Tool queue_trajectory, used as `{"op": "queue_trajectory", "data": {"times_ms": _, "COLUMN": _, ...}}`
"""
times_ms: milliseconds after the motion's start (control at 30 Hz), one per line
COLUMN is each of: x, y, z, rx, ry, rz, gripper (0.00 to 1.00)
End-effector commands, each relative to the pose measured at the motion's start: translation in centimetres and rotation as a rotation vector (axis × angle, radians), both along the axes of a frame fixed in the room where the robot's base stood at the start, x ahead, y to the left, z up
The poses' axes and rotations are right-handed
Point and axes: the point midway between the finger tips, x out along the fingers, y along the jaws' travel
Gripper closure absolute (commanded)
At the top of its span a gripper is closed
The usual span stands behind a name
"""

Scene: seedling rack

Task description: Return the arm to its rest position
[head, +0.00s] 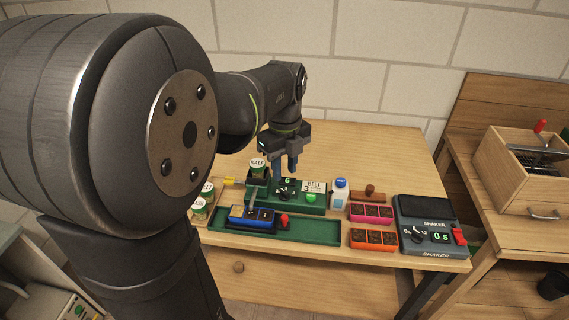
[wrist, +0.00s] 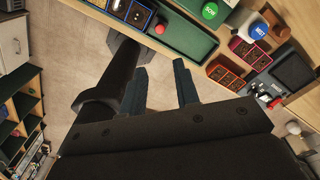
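My gripper (head: 285,170) points down in the head view and appears in front of the back part of the green seeder station (head: 312,207). Its height above the station is hard to judge. In the wrist view its two dark blue fingers (wrist: 160,88) stand apart with bare floor showing between them, so it is open and empty. My arm reaches from the left of the head view over the bench (head: 375,150).
A blue seed tray (head: 238,222) lies in the green channel (head: 315,235). Cups stand at left, including a KALE cup (head: 257,166). The back right bench is clear.

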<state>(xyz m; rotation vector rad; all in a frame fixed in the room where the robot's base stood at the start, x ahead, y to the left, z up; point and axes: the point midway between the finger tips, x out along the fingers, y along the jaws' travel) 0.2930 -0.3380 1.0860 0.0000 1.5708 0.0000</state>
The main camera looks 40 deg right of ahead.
Motion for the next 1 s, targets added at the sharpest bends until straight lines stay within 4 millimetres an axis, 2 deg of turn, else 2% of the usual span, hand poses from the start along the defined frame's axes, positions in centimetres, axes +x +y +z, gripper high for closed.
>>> {"op": "queue_trajectory", "data": {"times_ms": 467, "x": 0.0, "y": 0.0, "z": 0.8, "rx": -0.001, "ry": -0.001, "rz": 0.000, "gripper": 0.71}}
{"op": "queue_trajectory", "data": {"times_ms": 1000, "x": 0.0, "y": 0.0, "z": 6.1, "rx": -0.003, "ry": -0.002, "rz": 0.000, "gripper": 0.71}}
